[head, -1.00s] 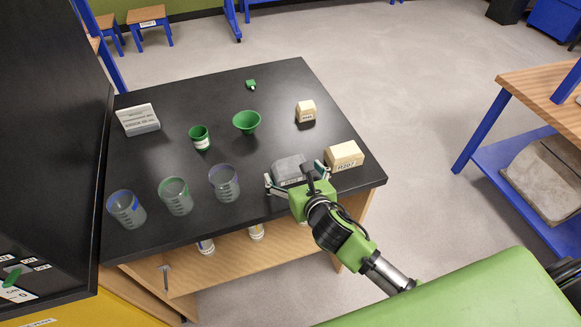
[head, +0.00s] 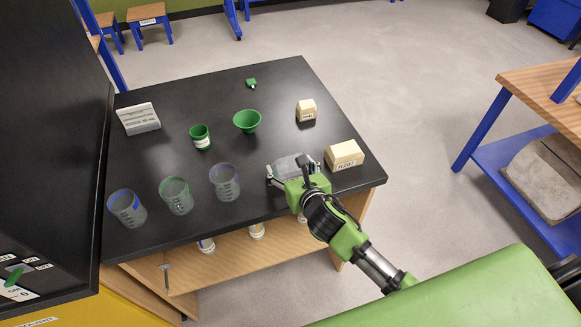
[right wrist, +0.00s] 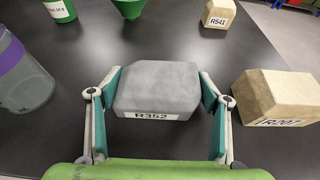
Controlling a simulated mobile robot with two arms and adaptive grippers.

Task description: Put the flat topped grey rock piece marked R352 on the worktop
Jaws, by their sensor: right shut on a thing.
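The grey rock piece (head: 293,163) has a flat top and sits at the front right of the black worktop (head: 200,103). The right wrist view shows its R352 label on the near face of the grey rock (right wrist: 156,88). My right gripper (head: 294,167) is shut on it, one finger on each side, as the right wrist view of the gripper (right wrist: 158,92) also shows. The rock is level and at or very near the worktop surface; any small gap beneath it is hidden. My left gripper is not in view.
A cream block (head: 344,155) stands close to the right of the grey rock. Another cream block, R541 (head: 306,111), is farther back. Cups (head: 225,182), a green funnel (head: 247,121), a green jar (head: 200,137) and a label stand (head: 139,118) occupy the left and middle.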

